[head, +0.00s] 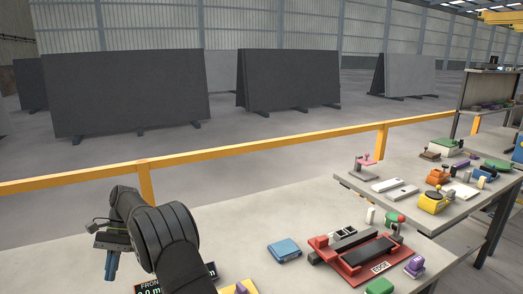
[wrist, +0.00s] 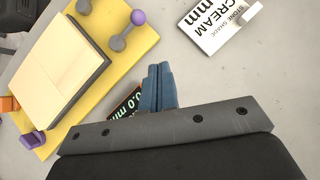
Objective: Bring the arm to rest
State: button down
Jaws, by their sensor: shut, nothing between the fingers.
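My gripper (wrist: 161,88) shows in the wrist view with its two blue fingers pressed together and nothing between them. It is above the pale slab surface, apart from the objects around it. In the head view my gripper (head: 111,266) hangs at the lower left, fingers pointing down over the near end of the slab (head: 235,235). My dark arm covers part of the slab's front there.
A yellow board (wrist: 93,82) with a cream block and purple-knobbed parts lies left of the fingers. A dark display (wrist: 124,105) is partly hidden behind them. A white label card (wrist: 214,24) lies upper right. A red fixture (head: 362,252) and a blue block (head: 284,250) stand farther right.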

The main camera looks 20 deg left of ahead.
jog(key=x, duration=0.3)
jog(key=d+x, duration=0.1)
jog(key=x, duration=0.5)
jog(key=shift+w+d+f, duration=0.1)
jog(key=shift+w+d, duration=0.05)
jog(key=shift+d, duration=0.15)
jog(key=m+y, duration=0.1)
jog(key=d+m+y, duration=0.1)
jog(key=m, duration=0.1)
jog(key=shift+w+d+f, duration=0.1)
jog(key=shift+w, duration=0.2)
jog(key=d+m+y, duration=0.1)
jog(key=m, duration=0.1)
jog(key=w+d+m+y, duration=0.1)
jog(key=shift+f+m+y, duration=0.15)
jog(key=shift+m+y, duration=0.15)
jog(key=shift+m, duration=0.1)
jog(key=shift+w+d+m+t+y, duration=0.45)
jog(key=shift+m+y, duration=0.25)
jog(key=shift+m, duration=0.4)
jog(key=w+d, duration=0.1)
jog(key=w, duration=0.1)
jog(key=w+d+r, duration=0.1)
jog(key=w, duration=0.1)
jog(key=shift+d, duration=0.25)
jog(key=v, duration=0.7)
jog(key=shift+r, duration=0.35)
jog(key=shift+d, duration=0.1)
